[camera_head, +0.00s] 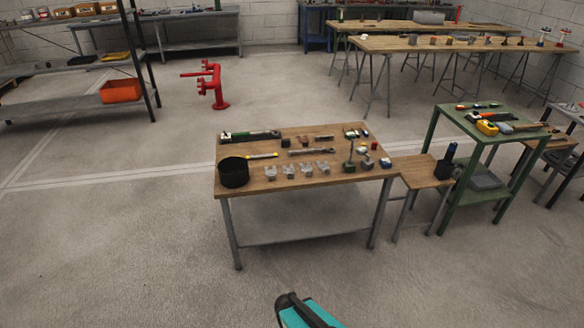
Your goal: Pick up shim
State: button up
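A wooden-topped table (236,189) stands in the middle of the view with many small parts on it. I cannot tell which part is the shim. Several small grey metal pieces (289,171) stand in a row near its front edge. A teal and dark part of my own body shows at the bottom edge. No gripper fingers show.
A black round bin (233,172) sits at the table's left end. A low wooden stand (416,172) and a green table (474,119) adjoin on the right. A red pipe stand (216,86) is behind. The floor in front is clear.

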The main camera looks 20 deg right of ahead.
aim_at(308, 170)
jog(key=u, duration=0.6)
jog(key=i, duration=1.35)
jog(key=u, duration=0.1)
